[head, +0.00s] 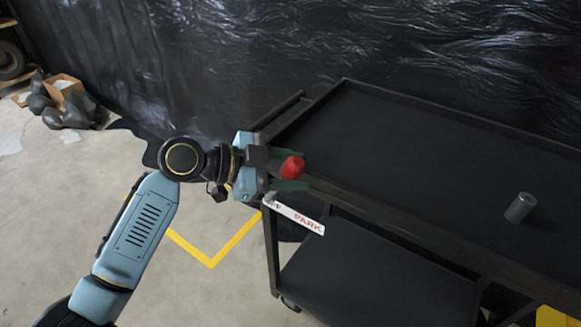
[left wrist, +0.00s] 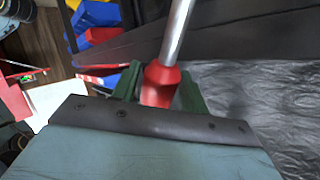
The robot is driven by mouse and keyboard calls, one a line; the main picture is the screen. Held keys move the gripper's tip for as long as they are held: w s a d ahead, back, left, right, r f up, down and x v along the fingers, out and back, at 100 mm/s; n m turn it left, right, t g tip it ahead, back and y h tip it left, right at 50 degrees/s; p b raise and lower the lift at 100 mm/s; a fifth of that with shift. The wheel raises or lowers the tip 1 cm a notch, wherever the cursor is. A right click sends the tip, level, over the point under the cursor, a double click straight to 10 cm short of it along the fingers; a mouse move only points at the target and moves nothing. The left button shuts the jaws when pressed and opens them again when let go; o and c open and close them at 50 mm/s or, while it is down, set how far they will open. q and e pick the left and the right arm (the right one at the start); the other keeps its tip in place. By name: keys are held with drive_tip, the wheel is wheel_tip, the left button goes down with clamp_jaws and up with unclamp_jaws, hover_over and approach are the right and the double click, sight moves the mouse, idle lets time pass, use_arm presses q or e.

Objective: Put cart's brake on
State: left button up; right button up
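The black cart (head: 400,222) stands at the right of the head view. A white strip (head: 300,218) at its near left corner reads "PARK" in red, with other lettering partly hidden. A red knob (head: 292,167) stands by that corner. In the left wrist view the red knob (left wrist: 160,84) sits on a bare metal rod (left wrist: 177,32). My left gripper (head: 291,172) has its green fingers on either side of the knob. Whether both fingers press on it I cannot tell. The left gripper's fingers (left wrist: 160,88) also show in the left wrist view. My right gripper is not in view.
A grey metal cylinder (head: 520,207) stands on the cart's top. Dark crinkled sheeting (head: 200,60) hangs behind. Dark bags (head: 68,105) and a box lie at the left. Yellow tape (head: 211,264) marks the floor. Blue and red bins (left wrist: 97,20) show in the wrist view.

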use_arm(q)
drive_tip(key=shift+o, duration=0.8)
drive_tip(key=shift+a, duration=0.2)
drive_tip(key=p+v, duration=0.1)
drive_tip(key=v, duration=1.2)
drive_tip(key=shift+p, duration=0.35)
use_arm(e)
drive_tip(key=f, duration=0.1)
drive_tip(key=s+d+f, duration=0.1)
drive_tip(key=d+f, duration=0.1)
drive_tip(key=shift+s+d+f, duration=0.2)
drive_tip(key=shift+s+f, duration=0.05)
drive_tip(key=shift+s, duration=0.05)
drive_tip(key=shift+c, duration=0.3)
